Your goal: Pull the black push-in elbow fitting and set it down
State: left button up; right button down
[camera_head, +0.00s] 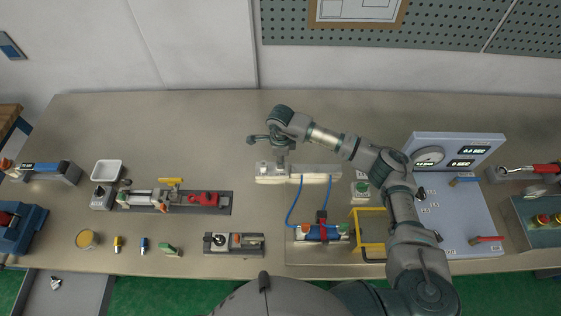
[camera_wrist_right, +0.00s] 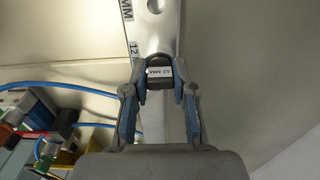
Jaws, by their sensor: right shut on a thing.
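My right gripper (camera_head: 279,162) reaches down to the left end of a pale metal manifold bar (camera_head: 318,179) in the head view. In the right wrist view the gripper (camera_wrist_right: 161,82) is shut on the black elbow fitting (camera_wrist_right: 158,60), which carries a white "12 MM" label. The fitting sits between the fingertips against or just over the bar (camera_wrist_right: 152,22), which has a printed "12 MM" mark beside it. I cannot tell whether the fitting is still seated in the bar. In the head view the gripper hides it. My left gripper is not in view.
Blue tubes (camera_head: 292,205) run from the bar to a small valve unit (camera_head: 320,233). A yellow frame (camera_head: 368,232) and a gauge panel (camera_head: 455,200) stand right. Bench behind the bar is clear.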

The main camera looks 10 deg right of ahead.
jog(key=shift+r+p, duration=0.3)
jog(key=shift+r, duration=0.1)
jog(key=shift+r+p, duration=1)
jog(key=shift+r, duration=1.2)
